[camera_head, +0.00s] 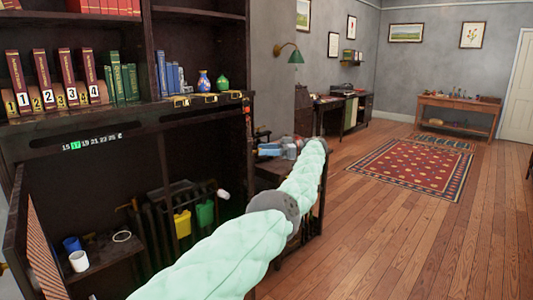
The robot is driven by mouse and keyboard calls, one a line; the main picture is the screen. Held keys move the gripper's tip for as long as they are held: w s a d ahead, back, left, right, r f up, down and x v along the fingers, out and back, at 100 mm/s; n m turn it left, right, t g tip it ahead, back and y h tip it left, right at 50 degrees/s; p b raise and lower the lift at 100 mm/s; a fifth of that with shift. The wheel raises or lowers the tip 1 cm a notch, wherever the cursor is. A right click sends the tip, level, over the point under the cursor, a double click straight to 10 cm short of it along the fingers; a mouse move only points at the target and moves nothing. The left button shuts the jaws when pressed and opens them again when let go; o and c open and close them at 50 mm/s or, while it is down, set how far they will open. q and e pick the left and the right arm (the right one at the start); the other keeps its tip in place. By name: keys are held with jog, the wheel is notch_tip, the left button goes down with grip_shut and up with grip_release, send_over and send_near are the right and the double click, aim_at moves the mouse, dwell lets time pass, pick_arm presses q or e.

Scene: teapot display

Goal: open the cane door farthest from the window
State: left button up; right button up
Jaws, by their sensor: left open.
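A cane door (42,245) stands swung outward at the left side of the dark cabinet, its woven panel seen at a steep angle. The cabinet's lower compartment is exposed. My left arm crosses in front of it, and my left gripper (264,150) is open near the right end of the cabinet, pointing left. I cannot tell whether it touches anything. A dark upright panel (318,205) shows behind my arm; whether it is a second door is unclear. No window is in view. My right gripper is not in view.
Inside the cabinet are a white mug (79,261), a blue mug (71,244), and yellow (182,224) and green (205,213) items. Books and small vases (204,81) stand on the shelf above. The wooden floor (400,240) at the right is clear, with a patterned rug (410,165).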

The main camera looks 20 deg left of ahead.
pick_arm(q)
jog(key=s+d+r, duration=0.3)
jog(key=d+r, duration=0.7)
jog(key=d, duration=0.1)
jog(key=shift+d+b, duration=0.15)
jog(key=shift+b, duration=0.15)
jog(key=shift+c, duration=0.2)
